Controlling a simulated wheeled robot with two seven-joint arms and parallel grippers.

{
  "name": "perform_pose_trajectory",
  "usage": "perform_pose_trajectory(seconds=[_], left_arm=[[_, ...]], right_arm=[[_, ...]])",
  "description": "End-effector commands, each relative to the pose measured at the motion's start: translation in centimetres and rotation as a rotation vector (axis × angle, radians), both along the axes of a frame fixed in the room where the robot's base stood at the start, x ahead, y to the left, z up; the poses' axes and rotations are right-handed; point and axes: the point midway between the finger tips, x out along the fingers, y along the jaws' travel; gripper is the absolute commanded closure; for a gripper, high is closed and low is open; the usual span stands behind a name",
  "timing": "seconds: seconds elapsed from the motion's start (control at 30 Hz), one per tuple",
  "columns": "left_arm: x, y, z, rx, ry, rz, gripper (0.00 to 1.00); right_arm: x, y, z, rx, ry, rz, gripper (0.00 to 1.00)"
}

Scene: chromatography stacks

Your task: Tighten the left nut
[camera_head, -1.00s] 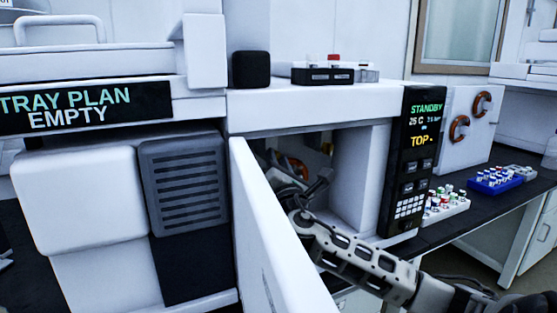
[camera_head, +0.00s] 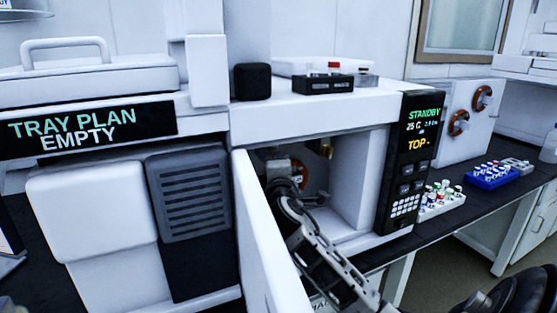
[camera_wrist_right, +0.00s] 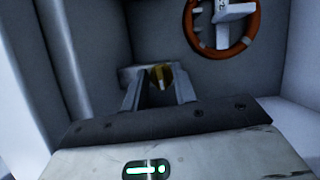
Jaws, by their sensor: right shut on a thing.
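In the right wrist view a small brass-coloured nut (camera_wrist_right: 161,77) sits between the fingertips of my right gripper (camera_wrist_right: 158,90), in front of a pale block. The fingers are shut on it. In the head view my right arm reaches into the open compartment (camera_head: 359,180) past its white door (camera_head: 262,235); the fingertips and the held nut are hidden there. Another brass-coloured fitting (camera_head: 327,148) shows further right inside the compartment. My left gripper is in neither view.
An orange coil (camera_wrist_right: 222,28) is mounted near my right gripper; it also shows in the head view (camera_head: 300,172). The open door stands close left of my arm. A control panel (camera_head: 413,165) borders the opening on the right. Vial racks (camera_head: 491,176) stand on the bench.

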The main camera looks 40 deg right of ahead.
Motion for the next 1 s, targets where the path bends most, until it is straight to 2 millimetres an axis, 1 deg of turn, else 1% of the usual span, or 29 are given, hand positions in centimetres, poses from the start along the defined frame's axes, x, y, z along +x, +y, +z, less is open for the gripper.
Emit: perform_pose_trajectory(seconds=[0.03, 0.1, 0.3, 0.77, 0.8, 1.0], left_arm=[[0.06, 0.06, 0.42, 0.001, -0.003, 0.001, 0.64], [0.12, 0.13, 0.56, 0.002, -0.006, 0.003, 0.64], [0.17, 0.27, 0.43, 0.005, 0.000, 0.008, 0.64], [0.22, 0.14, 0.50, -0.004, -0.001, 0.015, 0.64], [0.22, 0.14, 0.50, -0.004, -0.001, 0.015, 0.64], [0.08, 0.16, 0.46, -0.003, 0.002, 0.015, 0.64]], right_arm=[[-0.03, -0.04, 0.18, 0.022, -0.006, -0.002, 0.95], [-0.02, -0.01, 0.12, 0.048, -0.013, -0.001, 0.95], [-0.02, -0.04, 0.02, 0.090, -0.027, -0.001, 0.95], [-0.03, -0.05, -0.06, 0.101, -0.031, -0.001, 0.95], [-0.03, -0.05, -0.06, 0.101, -0.031, -0.001, 0.68], [-0.01, -0.03, -0.03, 0.098, -0.031, -0.001, 0.68]])
